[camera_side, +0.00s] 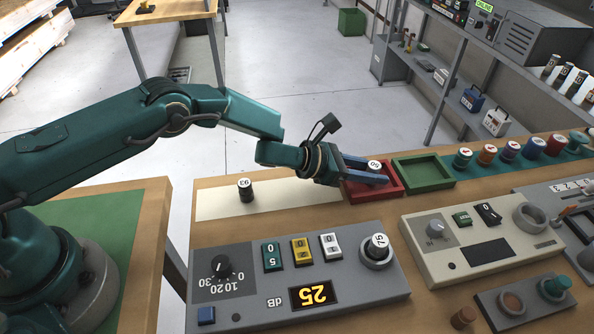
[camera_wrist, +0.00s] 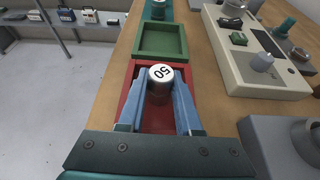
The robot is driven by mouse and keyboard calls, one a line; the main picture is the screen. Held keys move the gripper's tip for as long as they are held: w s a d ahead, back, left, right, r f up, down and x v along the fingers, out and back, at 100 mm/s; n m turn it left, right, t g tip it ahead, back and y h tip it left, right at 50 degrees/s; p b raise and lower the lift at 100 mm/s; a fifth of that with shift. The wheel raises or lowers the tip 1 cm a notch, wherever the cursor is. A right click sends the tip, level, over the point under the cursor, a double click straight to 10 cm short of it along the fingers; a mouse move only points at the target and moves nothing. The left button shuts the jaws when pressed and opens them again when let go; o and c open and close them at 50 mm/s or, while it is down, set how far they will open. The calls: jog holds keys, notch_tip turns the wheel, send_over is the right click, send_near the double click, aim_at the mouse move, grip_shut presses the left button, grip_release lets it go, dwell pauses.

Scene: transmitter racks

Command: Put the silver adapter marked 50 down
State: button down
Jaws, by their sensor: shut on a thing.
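The silver adapter marked 50 (camera_wrist: 160,80) stands upright between the two blue fingers of my gripper (camera_wrist: 159,100). It is over or in the red tray (camera_wrist: 128,112); I cannot tell whether its base touches the tray floor. In the side view the adapter's white top (camera_side: 374,165) shows above the fingers of my gripper (camera_side: 374,174), with its lower part hidden. The gripper is shut on it, low at the red tray (camera_side: 396,188).
An empty green tray (camera_side: 423,180) adjoins the red one. An adapter marked 93 (camera_side: 246,190) stands on the cream mat (camera_side: 290,198). The grey dB box (camera_side: 265,318) holds an adapter marked 75 (camera_side: 377,247) in its socket. Several coloured caps stand beyond the trays.

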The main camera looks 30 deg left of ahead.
jog(key=shift+f, duration=0.3)
jog(key=c, duration=0.9)
grip_release()
jog(key=shift+o, duration=0.2)
